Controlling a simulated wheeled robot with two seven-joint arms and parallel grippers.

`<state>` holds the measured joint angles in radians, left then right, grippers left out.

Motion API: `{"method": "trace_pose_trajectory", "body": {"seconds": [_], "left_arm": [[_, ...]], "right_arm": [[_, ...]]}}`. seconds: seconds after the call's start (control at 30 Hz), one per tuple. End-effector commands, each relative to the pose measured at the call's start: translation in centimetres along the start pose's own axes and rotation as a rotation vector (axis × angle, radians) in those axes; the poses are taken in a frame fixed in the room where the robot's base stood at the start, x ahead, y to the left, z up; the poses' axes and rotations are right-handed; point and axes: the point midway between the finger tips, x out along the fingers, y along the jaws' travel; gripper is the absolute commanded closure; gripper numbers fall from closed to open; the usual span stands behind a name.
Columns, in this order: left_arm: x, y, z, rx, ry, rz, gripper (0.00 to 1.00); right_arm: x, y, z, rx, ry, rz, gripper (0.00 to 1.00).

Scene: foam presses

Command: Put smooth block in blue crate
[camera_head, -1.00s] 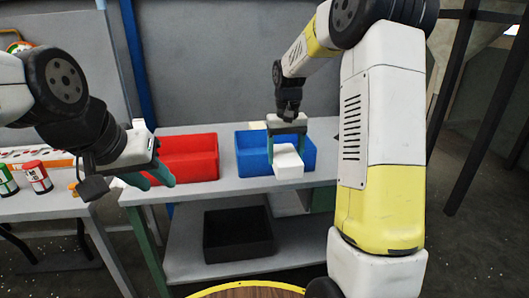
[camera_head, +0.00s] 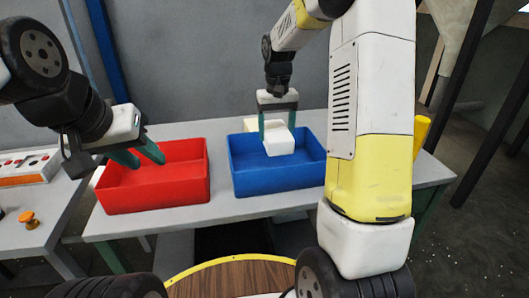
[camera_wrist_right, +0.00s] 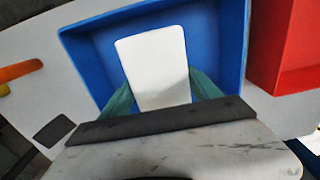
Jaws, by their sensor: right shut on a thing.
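The smooth white block (camera_head: 279,141) is held between the green fingers of my right gripper (camera_head: 278,130). In the head view the block is above the blue crate (camera_head: 285,180), within its outline. The right wrist view shows the white block (camera_wrist_right: 157,68) between the green fingers, with the blue crate (camera_wrist_right: 225,45) behind it. How far the block is above the crate floor is hard to tell. My left gripper (camera_head: 140,158) is empty, its fingers apart, over the left part of the red crate (camera_head: 155,196).
The red crate stands left of the blue crate on a grey table (camera_head: 215,206). A control box (camera_head: 28,167) and an orange button (camera_head: 28,217) are on the left table. A yellow object (camera_head: 421,132) is at the right end. A round wooden top (camera_head: 235,277) is in front.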

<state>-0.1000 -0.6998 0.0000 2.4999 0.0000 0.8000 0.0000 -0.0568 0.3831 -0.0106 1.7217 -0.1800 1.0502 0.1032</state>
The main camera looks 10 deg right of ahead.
Motion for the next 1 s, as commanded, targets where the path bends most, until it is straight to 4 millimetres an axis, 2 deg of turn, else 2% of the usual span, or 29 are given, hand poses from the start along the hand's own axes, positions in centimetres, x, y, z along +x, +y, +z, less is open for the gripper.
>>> {"method": "trace_pose_trajectory", "body": {"seconds": [0.3,0.53,0.7,0.8,1.0], "left_arm": [[0.0,0.0,0.0,0.000,0.000,0.000,0.64],[0.0,0.0,0.0,0.000,0.000,0.000,0.64],[0.0,0.0,0.0,0.000,0.000,0.000,0.64],[0.0,0.0,0.0,0.000,0.000,0.000,0.64],[0.0,0.0,0.0,0.000,0.000,0.000,0.64]], "right_arm": [[5.1,0.0,0.1,-0.001,-0.004,0.000,0.67],[7.0,0.0,0.1,0.000,-0.003,0.000,0.67],[9.4,0.0,0.1,0.001,-0.005,0.000,0.67],[10.0,0.0,0.1,0.001,-0.001,0.000,0.67],[10.0,0.0,0.0,0.001,0.000,0.000,0.67]]}}
